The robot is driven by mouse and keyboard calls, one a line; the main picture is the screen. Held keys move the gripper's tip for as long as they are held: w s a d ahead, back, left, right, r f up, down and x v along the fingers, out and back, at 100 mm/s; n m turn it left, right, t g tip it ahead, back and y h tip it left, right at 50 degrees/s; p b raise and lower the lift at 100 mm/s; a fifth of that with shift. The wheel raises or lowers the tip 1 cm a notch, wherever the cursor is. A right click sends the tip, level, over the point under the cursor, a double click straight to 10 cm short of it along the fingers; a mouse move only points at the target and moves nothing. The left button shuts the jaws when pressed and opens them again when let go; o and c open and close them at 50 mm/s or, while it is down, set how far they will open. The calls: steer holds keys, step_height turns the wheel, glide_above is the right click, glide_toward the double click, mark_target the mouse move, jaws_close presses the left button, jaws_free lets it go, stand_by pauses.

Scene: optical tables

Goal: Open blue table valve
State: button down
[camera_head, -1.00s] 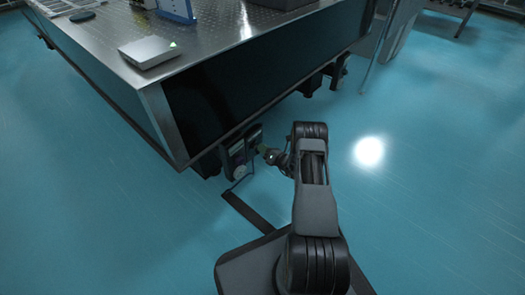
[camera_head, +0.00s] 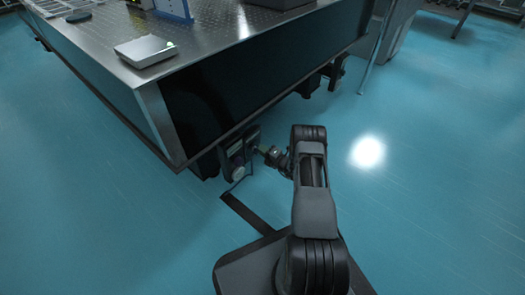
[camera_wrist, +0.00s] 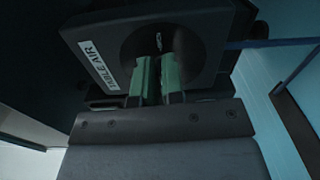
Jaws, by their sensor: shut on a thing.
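The valve panel (camera_wrist: 105,40) is a dark box labelled "TABLE AIR" with a round recess, large and tilted in the wrist view. In the head view the valve panel (camera_head: 236,158) sits low under the near corner of the table. My gripper (camera_wrist: 158,68) has its two green-padded fingers reaching into the recess. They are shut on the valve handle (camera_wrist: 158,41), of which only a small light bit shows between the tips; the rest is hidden. In the head view my gripper (camera_head: 263,151) touches or nearly touches the panel's right side.
The optical table (camera_head: 105,62) overhangs the panel, its dark side close above my gripper. A white box (camera_head: 146,50) lies on top. A blue hose (camera_wrist: 275,43) runs right from the panel. Blue floor (camera_head: 440,190) is clear to the right.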

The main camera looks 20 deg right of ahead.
steer(key=shift+a+f+m, duration=0.1)
steer(key=shift+m, duration=0.3)
stand_by(0.3)
steer(key=c, duration=1.2)
jaws_free()
steer(key=shift+c, duration=0.2)
steer(key=p+v, duration=0.4)
steer(key=v, duration=1)
steer(key=shift+p, duration=0.35)
